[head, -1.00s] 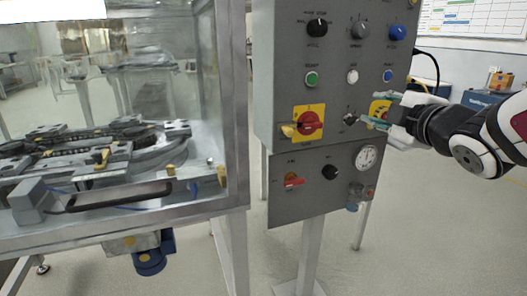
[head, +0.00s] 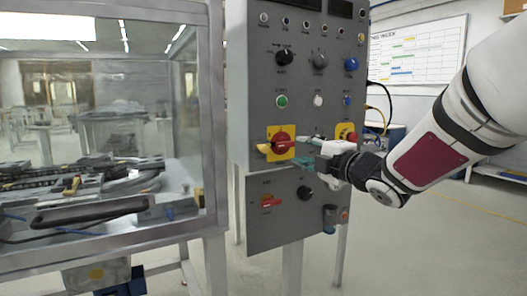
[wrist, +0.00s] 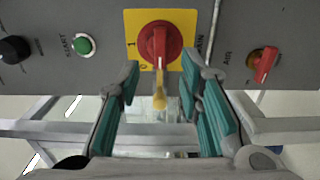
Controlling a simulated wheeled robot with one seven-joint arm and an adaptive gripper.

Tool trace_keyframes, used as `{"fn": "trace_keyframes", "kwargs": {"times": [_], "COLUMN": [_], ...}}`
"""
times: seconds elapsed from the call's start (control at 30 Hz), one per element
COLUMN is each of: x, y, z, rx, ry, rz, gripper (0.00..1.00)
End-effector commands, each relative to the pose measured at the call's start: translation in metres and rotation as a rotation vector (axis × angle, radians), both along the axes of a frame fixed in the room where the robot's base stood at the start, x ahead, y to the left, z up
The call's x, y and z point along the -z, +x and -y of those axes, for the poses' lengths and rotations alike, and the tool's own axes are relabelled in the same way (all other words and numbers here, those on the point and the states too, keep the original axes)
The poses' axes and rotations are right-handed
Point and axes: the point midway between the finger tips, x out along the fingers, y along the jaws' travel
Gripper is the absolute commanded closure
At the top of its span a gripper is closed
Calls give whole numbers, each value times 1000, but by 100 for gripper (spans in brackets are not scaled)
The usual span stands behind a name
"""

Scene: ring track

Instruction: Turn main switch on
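The main switch (head: 282,141) is a red rotary knob on a square yellow plate, on the grey control panel. The knob also shows in the wrist view (wrist: 159,42), where the plate carries a 1 and a 0. A yellow piece (wrist: 159,95) sticks out from the knob between my fingers. My gripper (head: 306,150) is just right of the switch in the head view. In the wrist view my gripper (wrist: 160,80) is open, its teal-padded fingers on either side of the yellow piece, with gaps showing. Whether a fingertip touches the switch cannot be told.
A red emergency button (head: 349,134) on yellow sits right of the switch, partly behind my gripper. A green start button (head: 282,101) is above. A red air switch (head: 271,202) and a black knob (head: 305,192) are below. A glass-walled machine (head: 110,232) stands at left.

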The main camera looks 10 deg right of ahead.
Motion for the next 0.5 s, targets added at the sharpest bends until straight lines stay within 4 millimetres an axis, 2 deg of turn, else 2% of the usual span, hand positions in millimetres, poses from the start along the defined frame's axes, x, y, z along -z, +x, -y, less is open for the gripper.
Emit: {"fn": "trace_keyframes", "kwargs": {"times": [0.2,0.33,0.5], "x": [2,1,1], "y": [38,53,62], "z": [-13,-18,-21], "rx": [-2,-1,0], "ry": [1,0,1], "rz": [0,-1,-1], "gripper": [67,67,67]}}
